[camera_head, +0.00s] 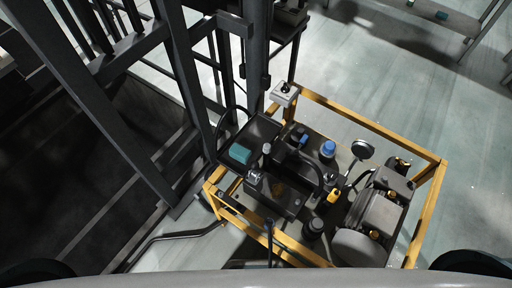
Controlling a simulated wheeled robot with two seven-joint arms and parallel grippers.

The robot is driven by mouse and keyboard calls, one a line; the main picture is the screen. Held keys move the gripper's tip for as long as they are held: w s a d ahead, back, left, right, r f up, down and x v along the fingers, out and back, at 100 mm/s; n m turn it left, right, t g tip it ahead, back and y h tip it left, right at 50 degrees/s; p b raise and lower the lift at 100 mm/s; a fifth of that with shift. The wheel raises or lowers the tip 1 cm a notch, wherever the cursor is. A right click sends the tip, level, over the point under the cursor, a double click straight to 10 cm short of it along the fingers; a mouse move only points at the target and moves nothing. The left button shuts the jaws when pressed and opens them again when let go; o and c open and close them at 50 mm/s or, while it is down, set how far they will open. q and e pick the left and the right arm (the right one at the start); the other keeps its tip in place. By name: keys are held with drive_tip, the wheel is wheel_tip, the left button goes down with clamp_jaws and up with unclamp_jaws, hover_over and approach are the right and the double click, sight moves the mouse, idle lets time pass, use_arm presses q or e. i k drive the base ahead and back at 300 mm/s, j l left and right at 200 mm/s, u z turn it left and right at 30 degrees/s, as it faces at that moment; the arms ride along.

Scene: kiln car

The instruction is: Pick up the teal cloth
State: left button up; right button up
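A small teal block-shaped thing, which looks like the folded teal cloth (240,153), lies in a shallow black tray (262,130). The tray is at the left corner of a yellow-framed machine unit. The top and near side of the cloth show, and nothing covers it. Neither of my grippers is in view. Only parts of my own body show along the bottom edge.
The yellow frame (372,124) surrounds dark machinery with a blue cap (328,148), a round gauge (363,149) and a motor (372,222). Dark steel posts (188,80) stand close left of the tray. Pale floor lies right.

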sight(242, 155)
drive_tip(key=k, duration=1.25)
drive_tip(key=l+u, duration=0.1)
drive_tip(key=u, duration=1.2)
drive_tip(key=k+l, duration=0.15)
drive_tip(key=l, duration=0.25)
drive_tip(key=k+l, duration=0.1)
drive_tip(key=l, duration=0.3)
drive_tip(key=k+l, duration=0.15)
drive_tip(key=l, duration=0.3)
drive_tip(key=k+l, duration=0.15)
drive_tip(key=l, duration=0.25)
drive_tip(key=k+l, duration=0.1)
drive_tip(key=l, duration=0.3)
drive_tip(key=k+l, duration=0.15)
drive_tip(key=l, duration=0.25)
drive_tip(key=k+l, duration=0.15)
drive_tip(key=l, duration=0.25)
